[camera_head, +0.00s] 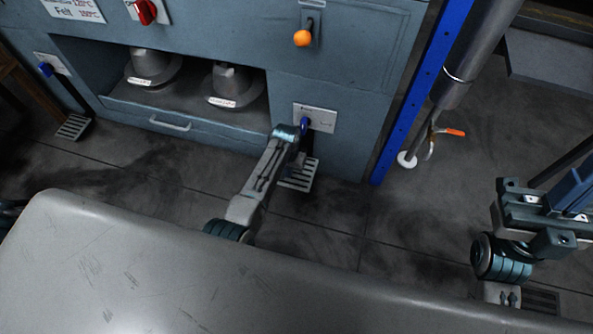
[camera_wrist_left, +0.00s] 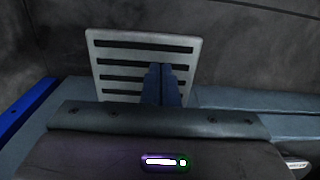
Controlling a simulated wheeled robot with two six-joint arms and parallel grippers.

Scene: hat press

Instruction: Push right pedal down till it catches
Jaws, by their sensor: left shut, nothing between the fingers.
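The right pedal (camera_head: 302,180) is a slotted grey metal plate low at the front of the press, near the floor. In the left wrist view the pedal (camera_wrist_left: 120,67) lies straight ahead. My left gripper (camera_head: 298,160) reaches down over it, partly hidden by its own wrist. In the left wrist view its blue fingers (camera_wrist_left: 162,82) are together with nothing between them, overlapping the pedal's middle slots. I cannot tell whether they touch it. My right gripper (camera_head: 560,205) is at the right edge, away from the press, with its fingertips not clear.
The left pedal (camera_head: 72,127) is at the press's far left. The press (camera_head: 345,95) holds two grey hat forms (camera_head: 232,82) in its opening. A plate with a blue knob (camera_head: 305,122) is above the right pedal. A blue post (camera_head: 420,95) stands to the right.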

